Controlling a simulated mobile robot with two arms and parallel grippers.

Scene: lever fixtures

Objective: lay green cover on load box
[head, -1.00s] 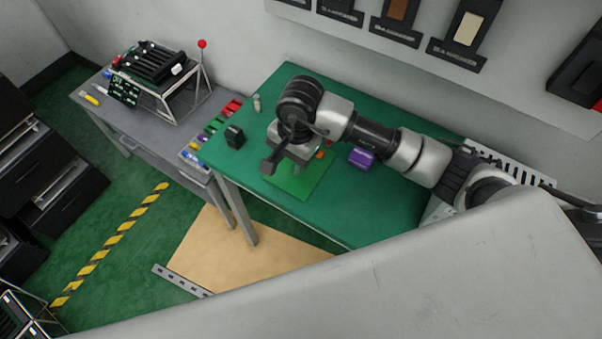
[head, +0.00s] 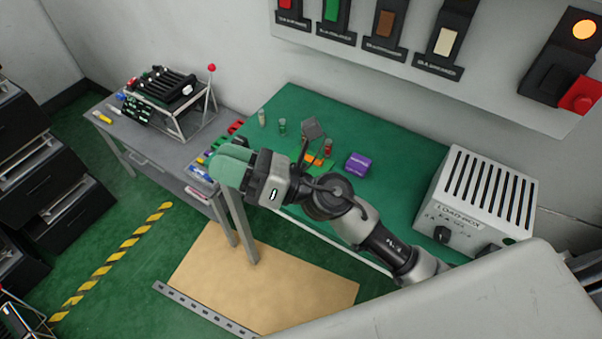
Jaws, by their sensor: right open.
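The load box (head: 488,190) is a pale grey slotted case with dark knobs on its front, at the right end of the green table. My right gripper (head: 229,166) is over the table's front left edge, pointing left and far from the load box. It is open, with rounded green shapes at its finger end; I cannot tell whether these are its pads. The flat bright green sheet seen earlier on the table does not show clearly now; my gripper and arm cover that spot. My left gripper is out of view.
A purple block (head: 357,163) and an orange piece (head: 313,158) lie on the green table (head: 400,155), with small vials (head: 282,127) behind. Wall switches (head: 445,40) hang above. A grey side bench (head: 133,135) holds a rack. Table space left of the load box is clear.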

